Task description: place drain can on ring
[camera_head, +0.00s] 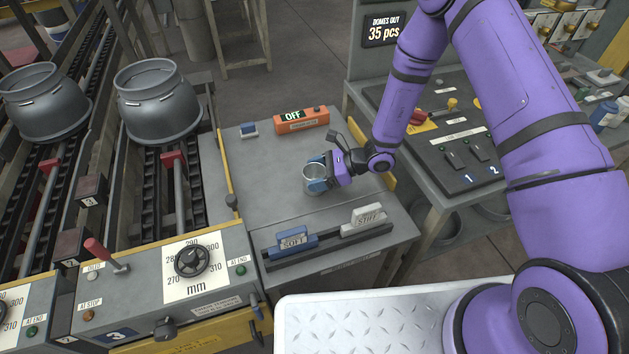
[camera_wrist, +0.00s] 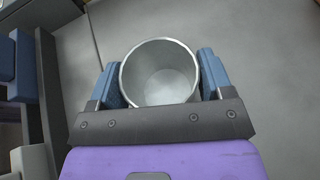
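The drain can is an open, shiny metal cup (camera_head: 312,175) over the grey bench top, seen in the head view. In the wrist view I look down into the empty drain can (camera_wrist: 160,78), which is upright. My gripper (camera_head: 317,183) has a blue finger on each side of it. In the wrist view the fingers of my gripper (camera_wrist: 160,82) appear to press against the can's wall on both sides. I cannot tell whether the can's base touches the bench. I cannot make out a ring on the bench; it may be hidden.
The bench top (camera_head: 262,185) is mostly clear. A rack with blue SOFT (camera_head: 293,240) and white STIFF (camera_head: 366,218) blocks runs along the front. Drums (camera_head: 157,100) stand left.

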